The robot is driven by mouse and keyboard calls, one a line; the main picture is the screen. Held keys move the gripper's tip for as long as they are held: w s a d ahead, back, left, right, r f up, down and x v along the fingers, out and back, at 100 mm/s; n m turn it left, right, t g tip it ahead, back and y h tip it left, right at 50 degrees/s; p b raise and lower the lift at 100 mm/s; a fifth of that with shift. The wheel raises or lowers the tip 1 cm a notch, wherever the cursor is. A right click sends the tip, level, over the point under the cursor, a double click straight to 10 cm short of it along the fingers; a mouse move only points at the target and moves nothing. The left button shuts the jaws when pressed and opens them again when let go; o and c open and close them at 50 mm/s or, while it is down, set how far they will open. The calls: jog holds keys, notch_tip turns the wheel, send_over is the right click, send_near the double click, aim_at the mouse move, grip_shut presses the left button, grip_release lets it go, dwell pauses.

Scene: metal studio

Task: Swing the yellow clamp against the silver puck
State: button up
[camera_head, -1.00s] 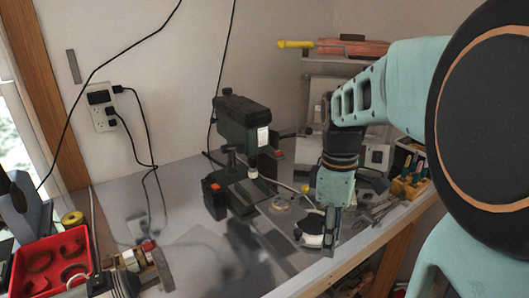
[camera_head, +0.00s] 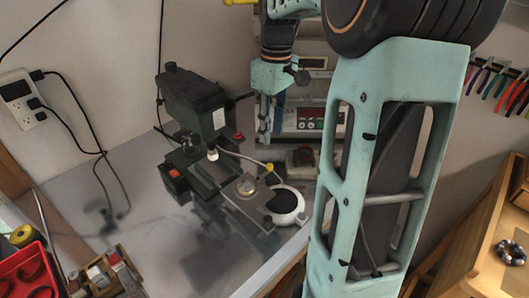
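A small yellow piece (camera_head: 269,168), which looks like the clamp's tip, shows just right of and behind the puck, at the end of a thin pale curved line. A gap shows between the yellow piece and the puck. My gripper (camera_head: 265,140) points down behind the yellow piece and higher in the picture, apart from it and from the puck. Its fingers are seen edge-on, and their opening is unclear. I see nothing held.
The green drill press (camera_head: 195,105) stands left of the plate. A white round thing with a black top (camera_head: 285,202) sits right of the puck. A device with a red display (camera_head: 310,120) stands behind. My arm covers the right middle. A red tray (camera_head: 25,272) is at lower left.

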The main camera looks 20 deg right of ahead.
aim_at(270, 164)
jog(key=f, duration=1)
jog(key=shift+s+a+f, duration=0.2)
jog(key=shift+s, duration=0.05)
grip_shut()
